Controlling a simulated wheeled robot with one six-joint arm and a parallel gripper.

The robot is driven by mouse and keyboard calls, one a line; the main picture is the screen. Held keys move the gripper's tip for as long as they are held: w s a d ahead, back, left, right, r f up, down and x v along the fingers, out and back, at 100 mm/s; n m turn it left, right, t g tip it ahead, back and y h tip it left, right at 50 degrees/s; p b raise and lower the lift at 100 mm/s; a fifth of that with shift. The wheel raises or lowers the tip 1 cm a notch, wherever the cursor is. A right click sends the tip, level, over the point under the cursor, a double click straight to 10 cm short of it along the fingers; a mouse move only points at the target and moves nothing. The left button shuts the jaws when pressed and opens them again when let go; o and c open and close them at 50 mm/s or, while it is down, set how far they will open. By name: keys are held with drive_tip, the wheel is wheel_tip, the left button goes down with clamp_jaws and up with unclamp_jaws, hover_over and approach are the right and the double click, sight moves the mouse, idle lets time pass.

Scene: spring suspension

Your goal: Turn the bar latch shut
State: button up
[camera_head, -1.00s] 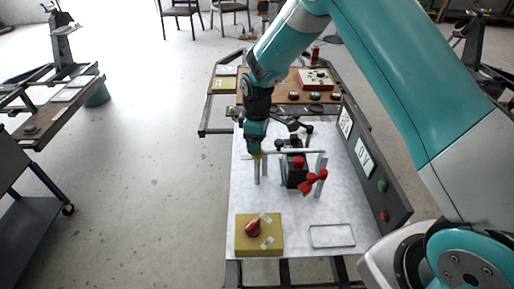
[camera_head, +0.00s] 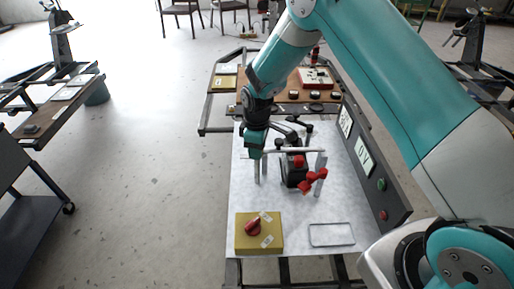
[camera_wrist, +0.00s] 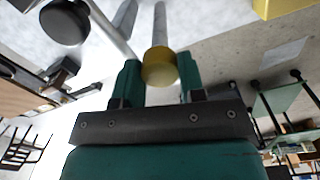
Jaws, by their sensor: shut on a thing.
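The bar latch is a pale metal bar (camera_head: 298,151) lying nearly level across the plate, near upright posts. Its left end has a yellow knob, hidden behind my gripper in the head view. In the wrist view the yellow knob (camera_wrist: 159,67) sits between my two fingers, with a grey rod (camera_wrist: 160,25) running away from it. My gripper (camera_head: 255,156) points down at the bar's left end and is shut on the knob.
A yellow box with a red switch (camera_head: 243,245) and an outlined tray (camera_head: 331,244) lie in front. A dark panel with buttons (camera_head: 385,190) edges the right side.

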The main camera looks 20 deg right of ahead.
drive_tip(key=m, duration=0.4)
drive_tip(key=shift+m, duration=0.4)
drive_tip(key=m, duration=0.4)
drive_tip(key=shift+m, duration=0.3)
drive_tip(key=m, duration=0.4)
drive_tip(key=shift+m, duration=2.2)
drive_tip(key=o, duration=0.9)
drive_tip(key=shift+o, duration=0.2)
